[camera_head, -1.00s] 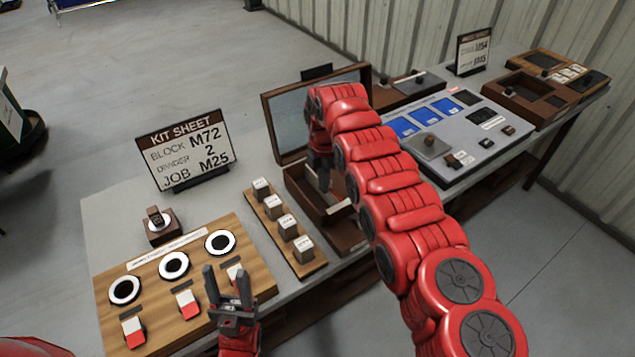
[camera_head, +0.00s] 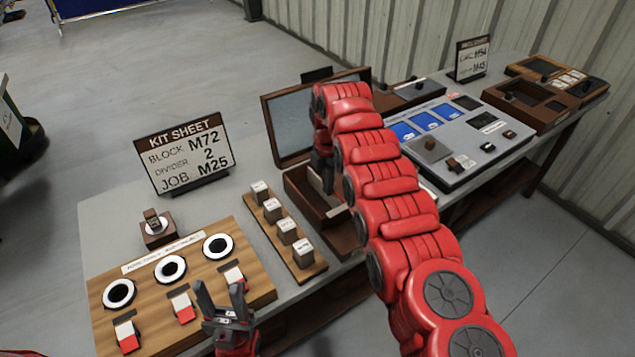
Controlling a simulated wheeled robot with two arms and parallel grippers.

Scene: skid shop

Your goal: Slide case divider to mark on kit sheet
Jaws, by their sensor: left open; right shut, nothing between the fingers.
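The kit sheet (camera_head: 185,152) stands at the back left and reads BLOCK M72, DIVIDER 2, JOB M25. The open wooden case (camera_head: 296,185) is in the middle of the table, its lid (camera_head: 288,130) raised. My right gripper (camera_head: 322,188) reaches down into the case; its fingertips are mostly hidden by the arm and the case wall. A pale piece, perhaps the divider (camera_head: 314,180), shows beside it; I cannot tell whether they touch. My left gripper (camera_head: 217,292) is open and empty over the front edge of the wooden board.
The wooden board (camera_head: 250,276) carries several white rings and red-and-white switches. A rack (camera_head: 272,232) of several lettered blocks lies between board and case. A grey panel with blue screens (camera_head: 465,150) and wooden trays (camera_head: 530,105) stand to the right. My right arm crosses the table.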

